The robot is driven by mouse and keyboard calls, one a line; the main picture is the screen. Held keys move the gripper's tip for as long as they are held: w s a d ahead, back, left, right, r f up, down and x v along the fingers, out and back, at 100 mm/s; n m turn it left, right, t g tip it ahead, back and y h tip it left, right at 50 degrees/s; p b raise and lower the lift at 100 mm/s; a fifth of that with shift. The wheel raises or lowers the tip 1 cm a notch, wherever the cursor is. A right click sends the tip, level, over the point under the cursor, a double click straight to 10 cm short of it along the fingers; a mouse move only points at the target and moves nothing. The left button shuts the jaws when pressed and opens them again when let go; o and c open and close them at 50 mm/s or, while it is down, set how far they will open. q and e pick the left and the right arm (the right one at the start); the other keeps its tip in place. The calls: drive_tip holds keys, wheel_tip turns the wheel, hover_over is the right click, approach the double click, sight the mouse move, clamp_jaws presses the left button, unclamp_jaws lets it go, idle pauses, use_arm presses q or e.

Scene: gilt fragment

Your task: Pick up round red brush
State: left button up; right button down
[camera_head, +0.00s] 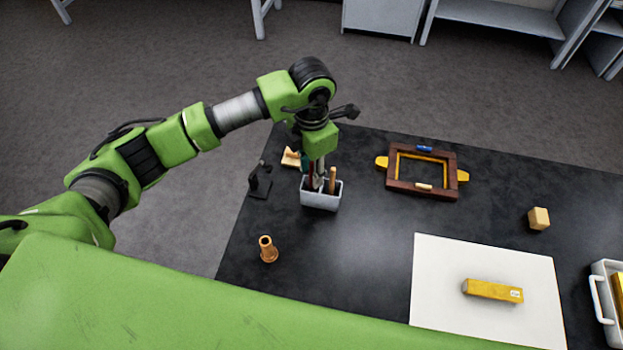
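A light grey holder (321,202) stands at the back left of the black table, with several upright tools in it. A thin dark red handle (309,183) shows at its left side, probably the round red brush; its lower part is hidden in the holder. A wooden handle (332,180) stands to its right. My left gripper (317,182) points down at the holder's mouth, among the handles. Its fingers are small and partly hidden, so I cannot tell whether they are shut on anything. My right gripper is out of view.
A small black stand (260,181) and a pale wooden piece (291,158) are left of the holder. A copper-coloured piece (268,249) stands in front. A brown frame (394,178), a wooden block (539,218) and a white sheet (440,265) with a yellow bar (490,291) lie right.

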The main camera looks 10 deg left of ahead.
use_arm(q)
drive_tip(key=shift+c, duration=1.2)
clamp_jaws()
